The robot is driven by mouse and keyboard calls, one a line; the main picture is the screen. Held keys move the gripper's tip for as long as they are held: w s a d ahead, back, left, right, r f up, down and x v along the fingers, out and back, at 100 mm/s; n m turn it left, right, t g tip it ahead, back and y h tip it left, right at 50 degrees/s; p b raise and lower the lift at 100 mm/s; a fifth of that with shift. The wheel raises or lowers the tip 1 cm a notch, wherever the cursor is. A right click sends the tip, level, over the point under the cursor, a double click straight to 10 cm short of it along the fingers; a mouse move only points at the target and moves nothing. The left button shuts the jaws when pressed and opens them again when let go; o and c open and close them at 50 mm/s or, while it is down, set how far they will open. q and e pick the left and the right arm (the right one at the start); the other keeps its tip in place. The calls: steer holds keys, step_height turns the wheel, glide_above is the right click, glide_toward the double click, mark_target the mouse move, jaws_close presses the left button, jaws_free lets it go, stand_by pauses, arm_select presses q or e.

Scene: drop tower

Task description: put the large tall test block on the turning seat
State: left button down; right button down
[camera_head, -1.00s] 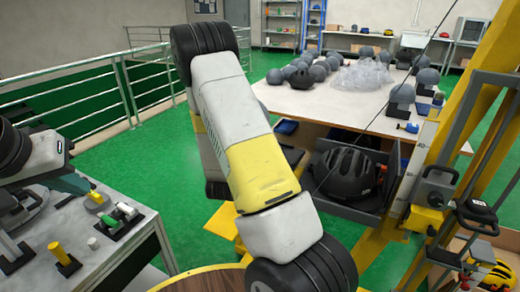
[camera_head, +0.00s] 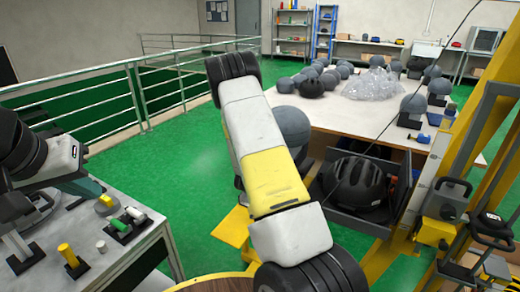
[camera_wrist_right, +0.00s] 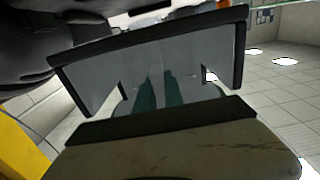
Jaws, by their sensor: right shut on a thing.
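My left gripper (camera_head: 85,188) shows at the left edge of the head view, low over a grey table. Its teal fingers are small and partly hidden, and I cannot tell how far apart they are. My right gripper (camera_wrist_right: 157,92) shows in the right wrist view as two teal fingers close together behind grey plates. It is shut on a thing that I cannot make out. I cannot identify the large tall test block or the turning seat.
My arm link crosses the middle of the head view. A yellow frame (camera_head: 480,130) rises at right.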

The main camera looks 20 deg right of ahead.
steer(key=shift+x, duration=1.9)
steer(key=shift+w+f, duration=0.1)
steer(key=shift+f, duration=0.8)
steer(key=shift+w+f, duration=0.15)
steer(key=shift+f, duration=0.75)
steer(key=shift+f, duration=0.1)
steer(key=c, duration=1.5)
jaws_free()
steer(key=shift+f, duration=0.15)
steer(key=shift+o, duration=0.2)
